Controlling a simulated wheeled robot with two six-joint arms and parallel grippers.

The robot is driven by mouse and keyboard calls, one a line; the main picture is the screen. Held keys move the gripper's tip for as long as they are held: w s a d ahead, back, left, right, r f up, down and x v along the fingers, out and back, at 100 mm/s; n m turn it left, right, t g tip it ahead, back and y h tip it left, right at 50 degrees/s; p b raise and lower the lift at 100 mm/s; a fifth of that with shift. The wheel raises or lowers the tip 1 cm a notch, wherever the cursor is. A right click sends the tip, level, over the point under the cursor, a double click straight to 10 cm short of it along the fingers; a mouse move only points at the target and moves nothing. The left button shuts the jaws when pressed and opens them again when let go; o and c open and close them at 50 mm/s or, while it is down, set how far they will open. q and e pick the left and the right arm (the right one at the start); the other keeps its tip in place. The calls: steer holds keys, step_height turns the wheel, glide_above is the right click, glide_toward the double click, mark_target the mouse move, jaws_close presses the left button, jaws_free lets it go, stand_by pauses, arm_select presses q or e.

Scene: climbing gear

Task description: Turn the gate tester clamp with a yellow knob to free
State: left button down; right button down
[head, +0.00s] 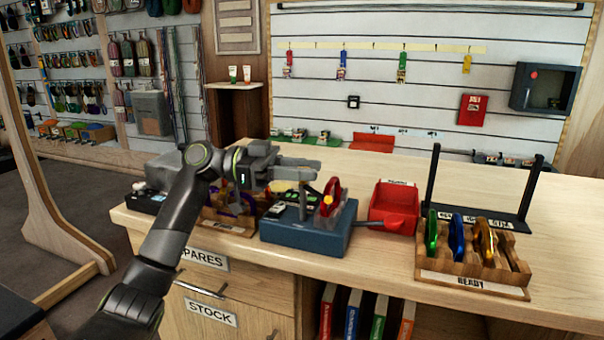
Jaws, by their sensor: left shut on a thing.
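The gate tester (305,238) is a blue box on the wooden counter, with a grey upright part and dark labels on top. A red carabiner (336,187) stands upright at its right side, with a small yellow-orange spot (328,199) in front of it. My left gripper (308,170) reaches in from the left over the tester. Its fingers are shut at the top of the upright clamp part (302,197), just left of the carabiner. The fingers hide what they grip, and the clamp's setting cannot be read. My right gripper is not in view.
A red bin (394,204) stands just right of the tester. A wooden rack (470,276) labelled READY holds several coloured carabiners at the right. Another wooden rack (228,222) with purple gear stands left of the tester, partly behind my arm. The counter's far right is clear.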

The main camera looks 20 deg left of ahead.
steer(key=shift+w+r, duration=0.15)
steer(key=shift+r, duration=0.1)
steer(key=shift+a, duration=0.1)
arm_select(q)
steer(key=c, duration=1.1)
jaws_free()
steer(key=shift+d, duration=0.15)
steer(key=shift+c, duration=0.2)
steer(key=shift+a, duration=0.4)
steer(key=s+a+b, duration=0.1)
steer(key=a, duration=1.5)
steer(key=shift+s+a, duration=0.2)
steer(key=shift+a, duration=0.15)
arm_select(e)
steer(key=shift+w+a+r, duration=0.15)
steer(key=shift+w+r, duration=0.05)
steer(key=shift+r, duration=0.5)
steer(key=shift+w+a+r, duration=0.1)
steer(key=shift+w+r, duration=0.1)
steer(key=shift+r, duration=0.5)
